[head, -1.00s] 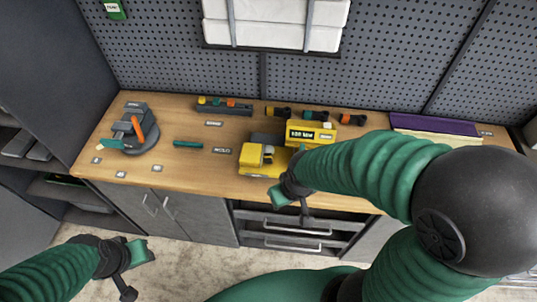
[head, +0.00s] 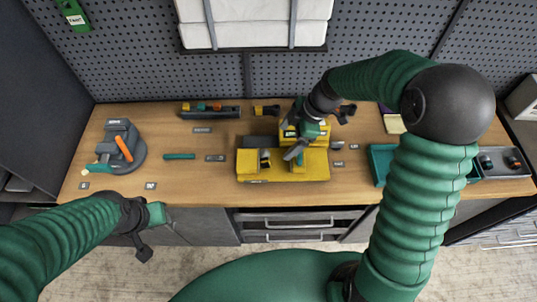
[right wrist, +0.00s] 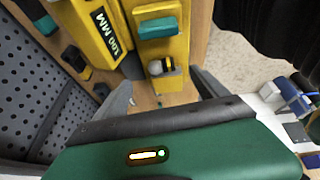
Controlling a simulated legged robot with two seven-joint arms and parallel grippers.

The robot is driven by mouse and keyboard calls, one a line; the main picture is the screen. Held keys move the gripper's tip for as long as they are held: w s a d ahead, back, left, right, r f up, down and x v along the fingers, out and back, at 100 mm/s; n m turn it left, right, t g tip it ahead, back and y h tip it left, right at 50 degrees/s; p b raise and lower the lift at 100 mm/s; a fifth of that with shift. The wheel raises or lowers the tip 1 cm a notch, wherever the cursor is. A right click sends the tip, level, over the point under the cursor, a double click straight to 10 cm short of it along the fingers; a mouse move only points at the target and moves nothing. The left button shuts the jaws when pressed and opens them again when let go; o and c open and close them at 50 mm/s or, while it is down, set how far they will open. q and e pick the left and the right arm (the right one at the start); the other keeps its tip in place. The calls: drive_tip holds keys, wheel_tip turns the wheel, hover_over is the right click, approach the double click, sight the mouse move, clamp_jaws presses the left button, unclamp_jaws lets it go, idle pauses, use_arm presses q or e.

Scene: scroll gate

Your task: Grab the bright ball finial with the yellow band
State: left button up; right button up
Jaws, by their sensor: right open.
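A small bright ball finial (right wrist: 155,68) with a yellow-and-dark band shows in the right wrist view, on the yellow machine (right wrist: 172,50). In the head view this yellow machine (head: 283,172) stands on the bench, and I cannot make out the finial there. My right gripper (head: 297,150) is over the machine, pointing down and partly hiding it. In the right wrist view its two grey fingers (right wrist: 160,92) are apart with nothing between them, and the finial lies just beyond the gap. My left gripper (head: 148,230) is low at the left, away from the machine, and its opening is unclear.
A grey device with an orange lever (head: 122,148) stands at the bench's left. A dark rack (head: 208,112) is at the back. A teal tray (head: 382,165) and a grey tray (head: 503,163) are at the right. Bare wood (head: 190,180) lies left of the machine.

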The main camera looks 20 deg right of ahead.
hover_over(269, 156)
drive_tip(key=d, duration=0.3)
wheel_tip(269, 156, down, 5)
drive_tip(key=shift+a+f, duration=0.1)
drive_tip(key=shift+f, duration=0.05)
drive_tip(key=a+f+p, duration=0.1)
drive_tip(key=f, duration=0.1)
drive_tip(key=a+f+p, duration=0.1)
drive_tip(key=a, duration=0.1)
drive_tip(key=shift+s+f, duration=0.4)
drive_tip(key=shift+w+f, duration=0.1)
drive_tip(key=shift+f, duration=0.2)
drive_tip(key=shift+w+d+f, duration=0.2)
drive_tip(key=shift+d, duration=0.25)
drive_tip(key=shift+c, duration=2.5)
drive_tip(key=shift+s+a+r, duration=0.1)
drive_tip(key=shift+a+r, duration=0.05)
drive_tip(key=shift+a, duration=0.1)
drive_tip(key=c, duration=0.7)
use_arm(q)
drive_tip(key=shift+w+r, duration=0.25)
drive_tip(key=shift+r, duration=0.3)
drive_tip(key=shift+w+r, duration=0.2)
drive_tip(key=shift+r, duration=0.35)
use_arm(e)
drive_tip(key=shift+d, duration=0.1)
clamp_jaws()
